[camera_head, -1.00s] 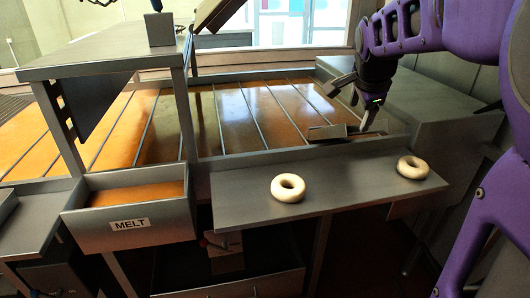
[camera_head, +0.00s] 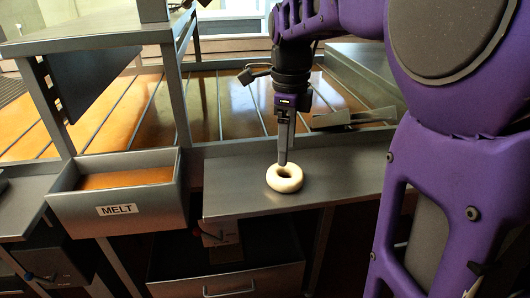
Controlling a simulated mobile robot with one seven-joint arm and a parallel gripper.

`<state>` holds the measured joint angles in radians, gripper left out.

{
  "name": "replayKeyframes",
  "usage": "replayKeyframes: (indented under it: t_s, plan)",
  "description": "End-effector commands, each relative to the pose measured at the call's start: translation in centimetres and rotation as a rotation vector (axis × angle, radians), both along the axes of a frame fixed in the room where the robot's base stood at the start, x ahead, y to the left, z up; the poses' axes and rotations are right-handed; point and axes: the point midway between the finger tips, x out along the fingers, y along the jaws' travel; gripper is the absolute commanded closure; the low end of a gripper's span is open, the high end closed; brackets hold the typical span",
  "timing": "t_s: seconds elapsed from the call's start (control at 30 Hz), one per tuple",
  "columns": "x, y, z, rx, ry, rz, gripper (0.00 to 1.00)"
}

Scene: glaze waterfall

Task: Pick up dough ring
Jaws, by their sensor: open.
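A pale, glossy dough ring (camera_head: 285,185) lies flat on the narrow grey metal shelf (camera_head: 235,205) in front of the orange channels. My gripper (camera_head: 283,161) points straight down over it, with the jaws open. I see the fingers nearly edge-on, one behind the other, so their gap is hidden. The visible fingertip overlaps the ring's far rim and the edge of its hole; I cannot tell whether it touches. The second dough ring, at the shelf's right end earlier, is not visible; my purple arm covers that area.
A metal drawer labelled MELT (camera_head: 118,205) stands open left of the shelf. A flat metal piece (camera_head: 352,118) lies behind the shelf, at the right. A raised metal table (camera_head: 85,40) stands at back left. The shelf left of the ring is bare.

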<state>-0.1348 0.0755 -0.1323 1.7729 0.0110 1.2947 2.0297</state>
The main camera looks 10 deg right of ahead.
Motion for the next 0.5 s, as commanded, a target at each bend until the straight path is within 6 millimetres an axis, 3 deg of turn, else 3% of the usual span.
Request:
replayKeyframes:
  t_s: [0.1,0.37,0.5]
  plan:
    - [0.0,0.0,-2.5,0.000,0.002,0.000,0.26]
    - [0.0,0.0,-4.4,0.000,0.001,0.001,0.26]
    - [0.0,0.3,-6.4,0.000,0.002,0.001,0.26]
